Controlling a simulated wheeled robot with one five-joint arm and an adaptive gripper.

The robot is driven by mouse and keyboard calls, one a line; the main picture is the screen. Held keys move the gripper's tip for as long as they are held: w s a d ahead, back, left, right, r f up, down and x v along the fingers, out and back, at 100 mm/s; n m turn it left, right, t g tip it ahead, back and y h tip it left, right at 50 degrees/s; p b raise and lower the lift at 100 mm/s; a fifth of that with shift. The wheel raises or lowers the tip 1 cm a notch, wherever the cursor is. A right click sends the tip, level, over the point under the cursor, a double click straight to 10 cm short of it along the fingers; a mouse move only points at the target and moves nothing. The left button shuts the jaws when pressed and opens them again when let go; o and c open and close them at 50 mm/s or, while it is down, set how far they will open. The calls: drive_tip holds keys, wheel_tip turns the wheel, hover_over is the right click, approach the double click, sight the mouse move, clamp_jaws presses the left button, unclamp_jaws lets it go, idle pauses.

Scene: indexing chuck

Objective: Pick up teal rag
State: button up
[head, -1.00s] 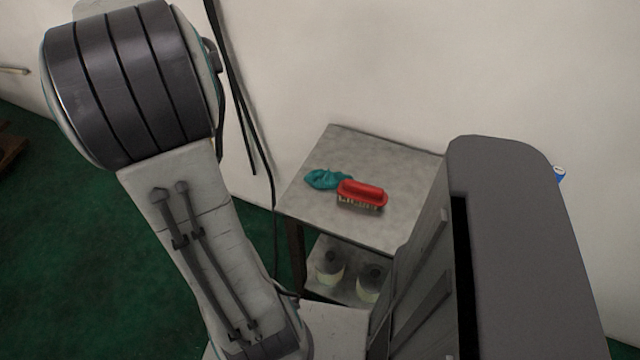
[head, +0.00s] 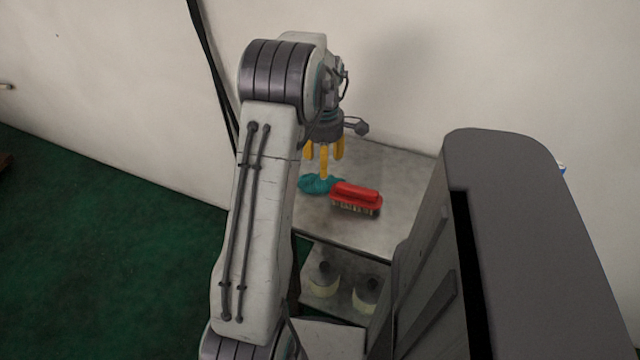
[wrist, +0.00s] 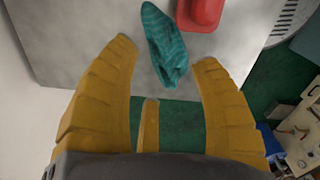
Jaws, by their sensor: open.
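The teal rag (head: 316,185) lies crumpled on the grey table top, touching or very close to the left end of a red brush. In the wrist view the rag (wrist: 165,48) lies ahead of the fingers, near the table edge. My gripper (head: 324,160), with yellow fingers, hangs pointing down above the rag in the head view. In the wrist view my gripper (wrist: 168,85) has its fingers spread wide with nothing between them.
The red brush (head: 356,197) lies bristles down beside the rag; its red back (wrist: 201,12) shows at the wrist view's top. The table (head: 395,215) is otherwise bare nearby. Its lower shelf (head: 345,297) holds two pale round items. A wall stands behind.

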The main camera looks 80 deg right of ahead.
sight(320, 180)
drive_tip(key=shift+w+a+f+b, duration=0.1)
drive_tip(key=shift+w+f+b, duration=0.1)
drive_tip(key=shift+f, duration=1.3)
drive_tip(key=shift+w+a+f+b, duration=0.1)
drive_tip(key=shift+w+f+b, duration=0.1)
drive_tip(key=shift+f, duration=1.25)
drive_tip(key=shift+o, duration=0.2)
clamp_jaws()
